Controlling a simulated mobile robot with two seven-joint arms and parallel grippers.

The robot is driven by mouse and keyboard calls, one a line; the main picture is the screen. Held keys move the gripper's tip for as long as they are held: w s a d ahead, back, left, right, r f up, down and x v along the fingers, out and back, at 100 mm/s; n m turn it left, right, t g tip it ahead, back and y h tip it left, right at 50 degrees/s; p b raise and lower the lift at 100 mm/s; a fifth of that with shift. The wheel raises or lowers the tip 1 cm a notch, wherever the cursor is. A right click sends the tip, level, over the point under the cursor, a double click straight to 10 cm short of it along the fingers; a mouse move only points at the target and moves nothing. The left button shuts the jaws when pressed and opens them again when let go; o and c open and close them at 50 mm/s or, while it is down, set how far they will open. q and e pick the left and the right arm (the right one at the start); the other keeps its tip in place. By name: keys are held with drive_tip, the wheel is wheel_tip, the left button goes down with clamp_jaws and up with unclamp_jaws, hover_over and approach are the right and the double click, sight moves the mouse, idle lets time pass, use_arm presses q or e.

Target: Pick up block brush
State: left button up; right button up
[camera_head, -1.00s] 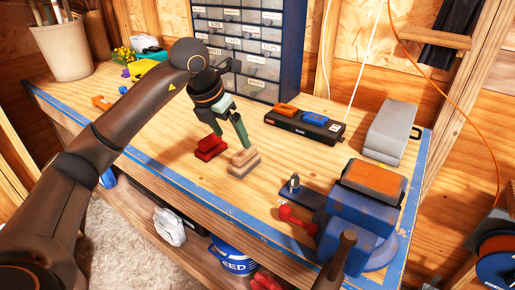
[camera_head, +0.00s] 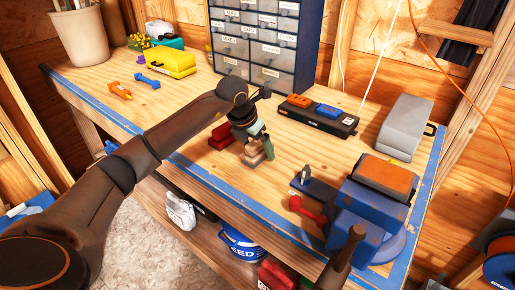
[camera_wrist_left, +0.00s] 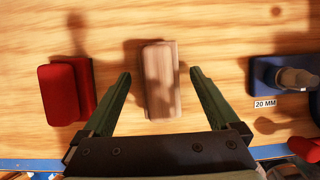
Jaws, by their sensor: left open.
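A small pale wooden block (camera_head: 252,158), which looks like the block brush, lies on the workbench (camera_head: 190,110). My left gripper (camera_head: 258,144) is directly above it and partly hides it in the head view. In the left wrist view the block (camera_wrist_left: 161,82) lies between the two spread, empty green fingers of my left gripper (camera_wrist_left: 160,78), with a gap on both sides. Whether the fingertips are down at the block's height is hard to tell. Bristles are not visible. My right gripper does not show.
A red block (camera_head: 222,135) lies close to the left of the wooden one. A blue vise (camera_head: 360,205) and a blue holder marked 20 MM (camera_wrist_left: 268,75) stand to the right. A drawer cabinet (camera_head: 255,42) and a black case (camera_head: 330,118) are behind. The bench's blue front edge is near.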

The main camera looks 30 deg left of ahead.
use_arm(q)
drive_tip(key=shift+f, duration=0.3)
drive_tip(key=shift+r, duration=0.1)
clamp_jaws()
idle(0.5)
drive_tip(key=shift+w, duration=0.1)
drive_tip(key=shift+r, duration=0.6)
drive_tip(key=s+d+r+b, duration=0.2)
drive_tip(key=s+d+r, duration=0.6)
drive_tip(key=s+r, duration=0.3)
drive_tip(key=shift+s+r+b, duration=0.25)
drive_tip(key=shift+r+b, duration=0.05)
drive_tip(key=shift+r, duration=0.1)
drive_tip(key=shift+d, duration=0.1)
